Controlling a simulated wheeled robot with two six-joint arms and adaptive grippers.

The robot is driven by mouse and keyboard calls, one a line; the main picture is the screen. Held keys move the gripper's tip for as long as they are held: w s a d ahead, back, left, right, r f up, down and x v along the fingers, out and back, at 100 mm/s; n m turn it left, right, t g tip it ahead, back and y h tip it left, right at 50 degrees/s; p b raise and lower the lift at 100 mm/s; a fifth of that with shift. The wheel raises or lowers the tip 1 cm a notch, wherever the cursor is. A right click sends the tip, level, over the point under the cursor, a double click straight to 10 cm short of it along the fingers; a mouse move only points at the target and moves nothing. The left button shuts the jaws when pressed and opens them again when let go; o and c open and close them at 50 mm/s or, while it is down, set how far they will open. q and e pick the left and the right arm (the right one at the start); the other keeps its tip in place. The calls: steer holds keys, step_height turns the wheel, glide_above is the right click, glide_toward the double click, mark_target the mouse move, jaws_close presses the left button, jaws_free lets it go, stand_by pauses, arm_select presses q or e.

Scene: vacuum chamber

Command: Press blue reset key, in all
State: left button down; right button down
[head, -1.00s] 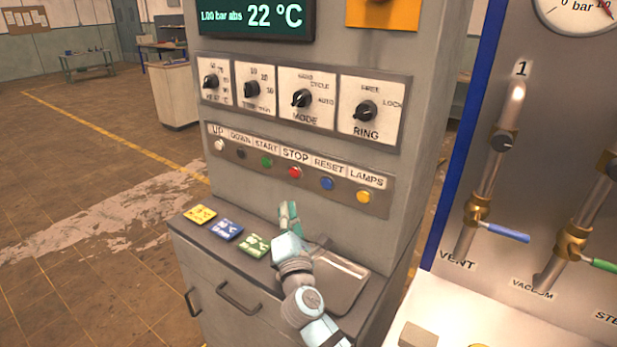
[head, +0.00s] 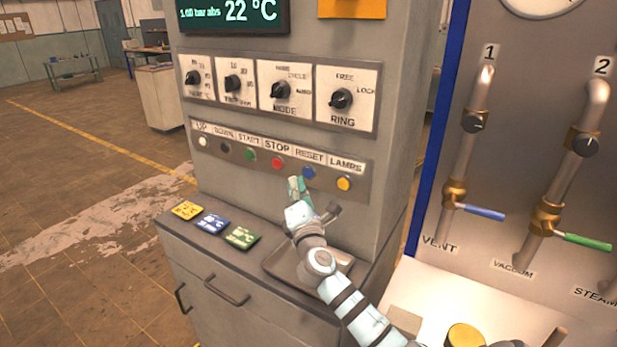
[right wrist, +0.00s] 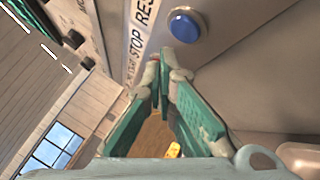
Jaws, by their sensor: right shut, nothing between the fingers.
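The blue RESET key (head: 308,173) is a round button in the key row of the grey cabinet, between the red STOP key (head: 277,163) and the yellow LAMPS key (head: 344,183). My right gripper (head: 296,182) is shut and empty, just below and left of the blue key in the head view. In the right wrist view the blue key (right wrist: 185,26) stands a little beyond and to the right of the fingertips (right wrist: 163,55). A gap shows between them there; I see no contact. My left gripper is not in view.
A row of rotary knobs (head: 282,90) sits above the keys. A ledge with yellow, blue and green cards (head: 212,223) and a shallow tray (head: 283,262) lies below. A valve panel (head: 520,120) with pipes stands on the right.

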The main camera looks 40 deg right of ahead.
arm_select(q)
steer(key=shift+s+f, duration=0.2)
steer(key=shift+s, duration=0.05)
arm_select(e)
steer(key=shift+w+d, duration=0.35)
steer(key=shift+d, duration=0.2)
steer(key=shift+s, duration=0.1)
stand_by(0.7)
steer(key=shift+d, duration=0.4)
arm_select(q)
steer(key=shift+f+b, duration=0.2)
steer(key=shift+b, duration=0.1)
arm_select(e)
steer(key=shift+w+d, duration=0.3)
steer(key=shift+d, duration=0.1)
stand_by(0.5)
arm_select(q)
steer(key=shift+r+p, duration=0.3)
arm_select(e)
steer(key=shift+s+a, duration=0.25)
steer(key=shift+a, duration=0.55)
steer(key=shift+a, duration=0.1)
